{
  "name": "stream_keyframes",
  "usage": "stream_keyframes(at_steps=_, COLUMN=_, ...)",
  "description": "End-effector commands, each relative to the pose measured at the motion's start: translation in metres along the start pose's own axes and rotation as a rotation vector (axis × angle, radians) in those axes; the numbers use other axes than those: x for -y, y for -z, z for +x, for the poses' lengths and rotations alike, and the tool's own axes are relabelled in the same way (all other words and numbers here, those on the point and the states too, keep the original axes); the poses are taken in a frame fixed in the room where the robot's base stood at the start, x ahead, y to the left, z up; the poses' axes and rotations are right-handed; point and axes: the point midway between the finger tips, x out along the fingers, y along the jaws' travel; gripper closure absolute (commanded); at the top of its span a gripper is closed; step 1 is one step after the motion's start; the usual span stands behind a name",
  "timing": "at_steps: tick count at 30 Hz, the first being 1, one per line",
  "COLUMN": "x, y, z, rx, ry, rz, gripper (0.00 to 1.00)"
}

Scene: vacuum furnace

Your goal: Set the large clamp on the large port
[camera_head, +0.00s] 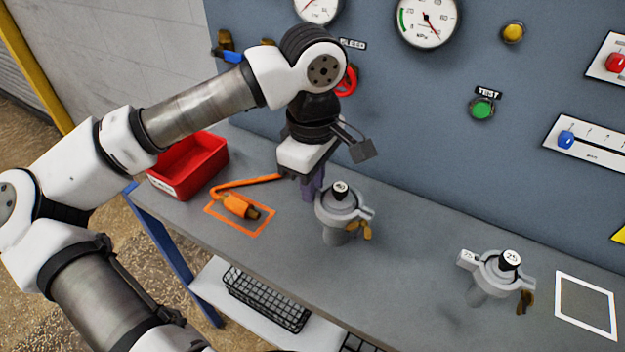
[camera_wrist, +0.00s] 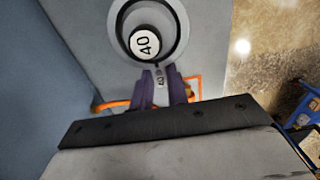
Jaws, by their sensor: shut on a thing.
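The large port (camera_head: 333,236) stands on the bench and carries a black-and-white cap marked 40 (camera_wrist: 145,43). The grey large clamp (camera_head: 352,212) is around the port's top, under the cap, with a brass wing nut at its right side. Its tab marked 40 shows between my fingers in the wrist view (camera_wrist: 160,78). My gripper (camera_head: 312,192) points down just left of the port, its purple fingers shut on the tab. I cannot tell whether the clamp sits fully down on the flange.
A second port with a clamp marked 25 (camera_head: 492,270) stands to the right. An orange tool (camera_head: 238,205) lies in an orange outline on the left, near a red bin (camera_head: 190,165). The blue-grey panel (camera_head: 430,110) rises close behind. A white-framed square (camera_head: 587,308) is empty.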

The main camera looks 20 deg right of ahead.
Motion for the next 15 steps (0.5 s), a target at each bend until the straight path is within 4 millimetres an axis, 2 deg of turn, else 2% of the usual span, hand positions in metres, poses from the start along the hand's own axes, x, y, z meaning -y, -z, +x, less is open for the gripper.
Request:
stream_keyframes(at_steps=1, x=0.0000, y=0.0000, z=0.0001, rx=0.000, ry=0.000, rz=0.000, gripper=0.80)
stream_keyframes(at_steps=6, x=0.0000, y=-0.0001, z=0.0001, rx=0.000, ry=0.000, rz=0.000, gripper=0.59)
stream_keyframes(at_steps=15, x=-0.0001, y=0.0001, z=-0.0014, rx=0.000, ry=0.000, rz=0.000, gripper=0.59)
